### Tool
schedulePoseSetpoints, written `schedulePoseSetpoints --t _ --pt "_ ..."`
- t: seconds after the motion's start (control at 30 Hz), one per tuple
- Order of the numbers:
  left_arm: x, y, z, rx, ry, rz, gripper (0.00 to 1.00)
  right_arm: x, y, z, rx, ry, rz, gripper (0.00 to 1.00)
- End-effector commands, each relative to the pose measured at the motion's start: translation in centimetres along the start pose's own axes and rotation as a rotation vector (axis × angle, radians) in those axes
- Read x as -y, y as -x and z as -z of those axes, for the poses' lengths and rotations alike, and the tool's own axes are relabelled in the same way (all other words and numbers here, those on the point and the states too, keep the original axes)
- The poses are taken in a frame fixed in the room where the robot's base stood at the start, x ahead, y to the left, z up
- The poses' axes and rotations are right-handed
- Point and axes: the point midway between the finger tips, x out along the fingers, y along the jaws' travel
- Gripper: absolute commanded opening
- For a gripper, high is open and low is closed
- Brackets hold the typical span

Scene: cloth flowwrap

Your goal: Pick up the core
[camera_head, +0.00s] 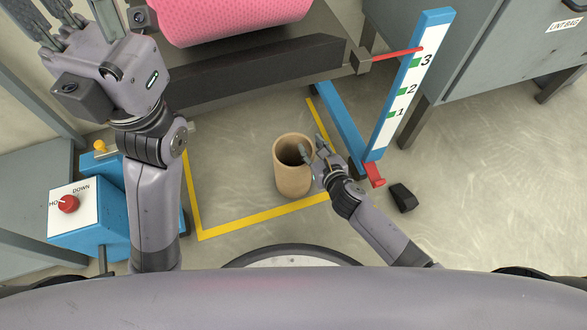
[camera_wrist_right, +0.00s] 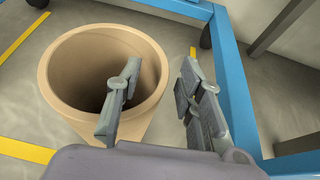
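The core (camera_head: 293,180) is a tan, hollow tube standing upright on the floor in the head view. It also shows in the right wrist view (camera_wrist_right: 62,75), with its open mouth facing up. My right gripper (camera_head: 312,148) is at the core's right rim and is open. In the right wrist view (camera_wrist_right: 158,88), one finger is over or inside the mouth and the other is outside the right wall, with a visible gap to it. My left gripper (camera_head: 78,15) is raised at the top left, open and empty, away from the core.
A pink roll (camera_head: 235,18) lies above a dark grey beam (camera_head: 260,70). A blue post with a numbered scale (camera_head: 408,88) stands right of the core. Yellow tape (camera_head: 265,217) marks the floor. A blue control box (camera_head: 88,215) is at left. Floor at right is mostly clear.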

Motion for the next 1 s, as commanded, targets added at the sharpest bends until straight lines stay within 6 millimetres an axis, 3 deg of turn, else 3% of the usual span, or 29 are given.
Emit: schedulePoseSetpoints --t 0.2,0.7,1.0 --pt "0.0 -0.07 0.0 0.0 0.0 0.0 0.4 -0.01 0.01 -0.03 0.0 0.0 0.0 0.33" --pt "-0.02 -0.08 0.04 -0.002 0.001 0.0 0.4 0.02 0.04 -0.01 0.0 -0.001 0.0 0.0" --pt "-0.02 -0.07 0.04 -0.001 0.001 0.0 0.4 0.01 0.04 0.0 -0.001 -0.001 0.0 0.0"
